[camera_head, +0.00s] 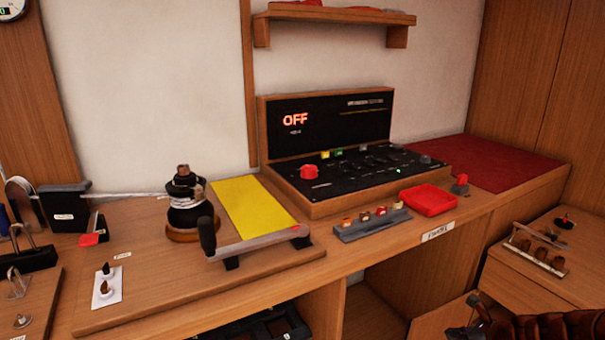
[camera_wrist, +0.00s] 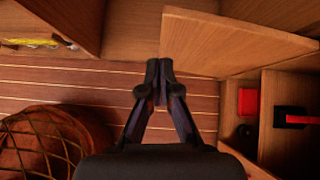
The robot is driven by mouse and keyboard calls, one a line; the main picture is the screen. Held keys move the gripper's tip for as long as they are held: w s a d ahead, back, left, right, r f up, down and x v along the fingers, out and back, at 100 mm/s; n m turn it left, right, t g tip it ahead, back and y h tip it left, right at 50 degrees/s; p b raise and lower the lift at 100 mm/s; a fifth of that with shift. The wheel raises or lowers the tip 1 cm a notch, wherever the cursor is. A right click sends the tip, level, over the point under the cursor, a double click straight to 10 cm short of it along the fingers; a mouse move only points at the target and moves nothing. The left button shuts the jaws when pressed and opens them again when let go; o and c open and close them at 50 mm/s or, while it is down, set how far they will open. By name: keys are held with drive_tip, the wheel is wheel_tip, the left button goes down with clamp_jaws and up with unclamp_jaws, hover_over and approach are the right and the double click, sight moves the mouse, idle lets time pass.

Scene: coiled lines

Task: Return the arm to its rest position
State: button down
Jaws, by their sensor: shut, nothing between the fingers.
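My gripper (camera_wrist: 159,72) shows in the wrist view, with its two dark fingers together and nothing between them. It points toward a plank floor (camera_wrist: 70,88) and the edge of a wooden panel (camera_wrist: 225,45). The gripper touches nothing that I can see.
In the head view, a wooden counter (camera_head: 165,285) holds a control panel reading OFF (camera_head: 325,130), a red tray (camera_head: 428,200) and a lever (camera_head: 260,241). A low cabinet (camera_head: 530,275) stands right. In the wrist view, a netted brown round object (camera_wrist: 45,145) lies lower left.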

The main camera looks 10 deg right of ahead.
drive_tip(key=a+r+n+g+y, duration=0.2)
drive_tip(key=a+r+n, duration=0.4)
drive_tip(key=a, duration=0.4)
drive_tip(key=a+r+n+g+y, duration=0.1)
drive_tip(key=a+r+n, duration=0.4)
drive_tip(key=a, duration=0.5)
drive_tip(key=s+a+r+n+g, duration=0.5)
drive_tip(key=s+a+n, duration=0.4)
drive_tip(key=s+a, duration=0.25)
drive_tip(key=s+d+r+n+g+h, duration=0.1)
drive_tip(key=s+n+g+h, duration=0.3)
drive_tip(key=s, duration=0.6)
drive_tip(key=s+d+r+n+t+h, duration=0.1)
drive_tip(key=s+d+r+n+h, duration=0.15)
drive_tip(key=s+n, duration=0.6)
wheel_tip(320, 180, up, 20)
drive_tip(key=s+a+m+p, duration=0.1)
drive_tip(key=s+m+p, duration=0.1)
drive_tip(key=p, duration=1.6)
drive_tip(key=shift+s+f+t+p, duration=0.15)
drive_tip(key=shift+f+t+p, duration=0.1)
drive_tip(key=shift+t+p, duration=0.15)
